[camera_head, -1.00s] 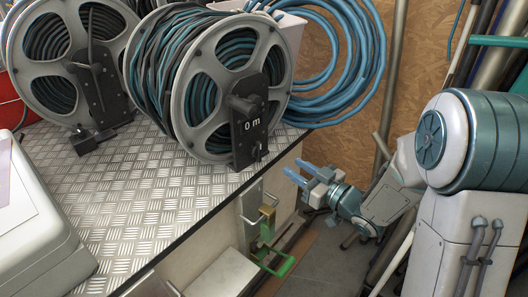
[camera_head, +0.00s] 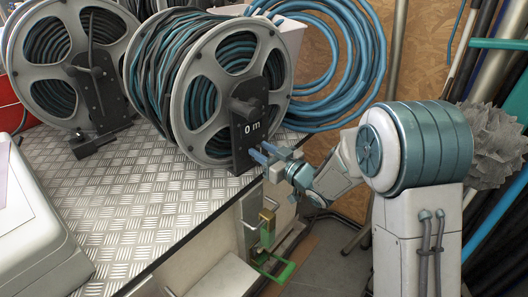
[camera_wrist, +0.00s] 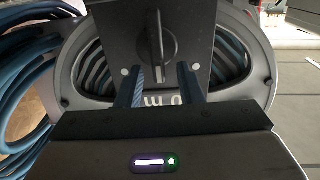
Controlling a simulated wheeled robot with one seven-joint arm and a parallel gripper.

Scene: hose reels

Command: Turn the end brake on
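The end reel (camera_head: 205,88), wound with dark and teal hose, stands on the bench near its right edge. A black bracket (camera_head: 249,118) on its face bears a "0 m" marking and a dark knob (camera_head: 246,105). In the wrist view the bracket (camera_wrist: 105,45) faces me upside down, with the knob (camera_wrist: 156,42) above and between my fingers. A small part low on the bracket is too small to make out. Contact cannot be told.
A second reel (camera_head: 70,65) with a similar bracket stands to the left. Coiled blue hose (camera_head: 345,75) is behind at the right. The checkered metal bench top (camera_head: 150,200) is clear in front. A green and brass fitting (camera_head: 268,235) sits below the bench edge.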

